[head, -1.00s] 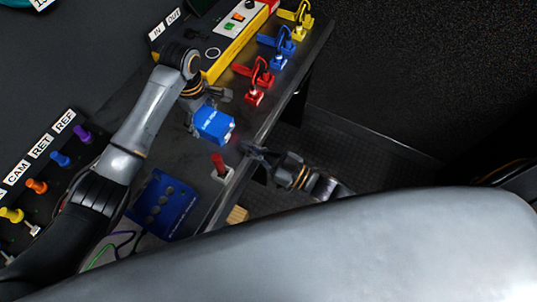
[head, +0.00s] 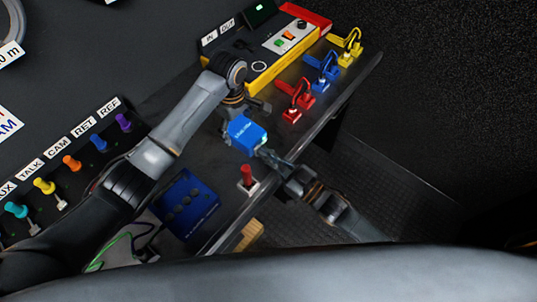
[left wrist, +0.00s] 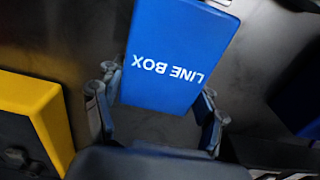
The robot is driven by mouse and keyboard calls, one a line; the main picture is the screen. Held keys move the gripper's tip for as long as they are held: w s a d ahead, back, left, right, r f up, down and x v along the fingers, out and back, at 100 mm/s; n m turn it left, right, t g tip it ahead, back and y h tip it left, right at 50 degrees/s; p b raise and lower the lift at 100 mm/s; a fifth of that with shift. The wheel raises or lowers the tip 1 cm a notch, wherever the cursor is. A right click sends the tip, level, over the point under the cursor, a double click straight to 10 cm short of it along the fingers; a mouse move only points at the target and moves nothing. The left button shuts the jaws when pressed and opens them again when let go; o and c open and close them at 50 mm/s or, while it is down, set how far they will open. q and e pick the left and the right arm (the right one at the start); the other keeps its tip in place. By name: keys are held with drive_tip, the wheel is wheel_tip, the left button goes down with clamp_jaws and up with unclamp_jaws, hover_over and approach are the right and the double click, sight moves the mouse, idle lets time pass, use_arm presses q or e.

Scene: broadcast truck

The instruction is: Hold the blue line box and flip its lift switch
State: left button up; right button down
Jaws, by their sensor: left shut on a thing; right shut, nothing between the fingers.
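The blue line box (head: 245,135) is held by my left gripper (head: 238,116) above the dark bench. In the left wrist view the box (left wrist: 180,50) fills the space between the two fingers of my left gripper (left wrist: 158,105), its "LINE BOX" lettering upside down. My right gripper (head: 268,156) is shut and empty, its fingertips close to the box's front right side in the head view. I cannot tell whether they touch it. A small greenish light shows on that side of the box. The lift switch itself is too small to make out.
A yellow-edged panel (head: 270,50) stands at the back. Red (head: 296,98), blue (head: 322,72) and yellow (head: 347,45) connectors line the bench's right edge. A red-topped switch (head: 247,177) and a blue box (head: 184,204) sit nearer. Coloured plugs line the left rack.

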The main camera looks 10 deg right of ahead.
use_arm(q)
drive_tip(key=shift+s+d, duration=0.15)
use_arm(e)
drive_tip(key=s+d+r, duration=0.2)
drive_tip(key=s+d, duration=0.7)
drive_tip(key=d, duration=0.1)
drive_tip(key=shift+s, duration=0.4)
drive_tip(key=shift+r, duration=0.1)
use_arm(q)
drive_tip(key=o, duration=1.5)
use_arm(e)
drive_tip(key=shift+a, duration=0.15)
use_arm(q)
wheel_tip(320, 180, up, 12)
